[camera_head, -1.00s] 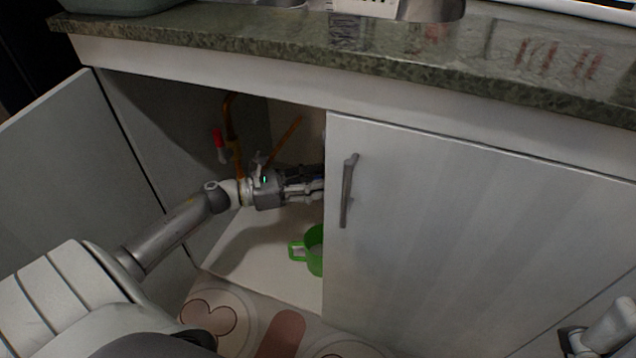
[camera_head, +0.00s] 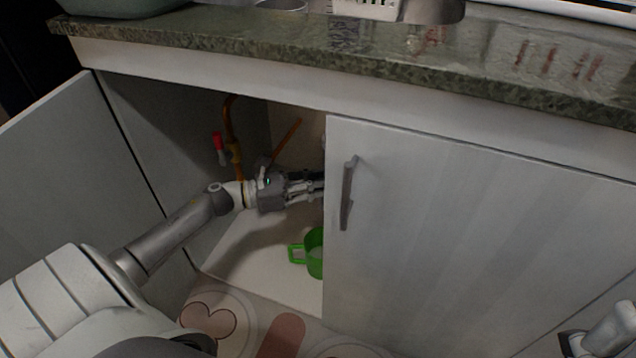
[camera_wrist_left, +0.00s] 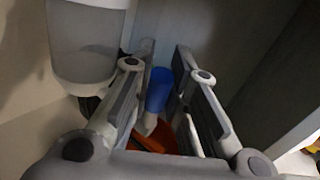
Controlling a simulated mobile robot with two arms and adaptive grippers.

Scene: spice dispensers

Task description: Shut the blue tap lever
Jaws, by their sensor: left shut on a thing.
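The blue tap lever (camera_wrist_left: 158,90) shows in the left wrist view, between the two fingers of my left gripper (camera_wrist_left: 163,62). The fingers are shut on it. An orange-red part (camera_wrist_left: 163,137) lies just below the lever, partly covered by the gripper. In the head view my left gripper (camera_head: 308,188) reaches into the open cupboard, its tips at the edge of the right door. That door hides the blue lever there.
A red-handled tap (camera_head: 218,142) and orange pipe (camera_head: 232,120) are at the cupboard's back left. A green cup (camera_head: 314,252) stands on its floor. The right door (camera_head: 450,230) is closed; the left door (camera_head: 70,180) is open. A whitish container (camera_wrist_left: 88,40) is beside the left finger.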

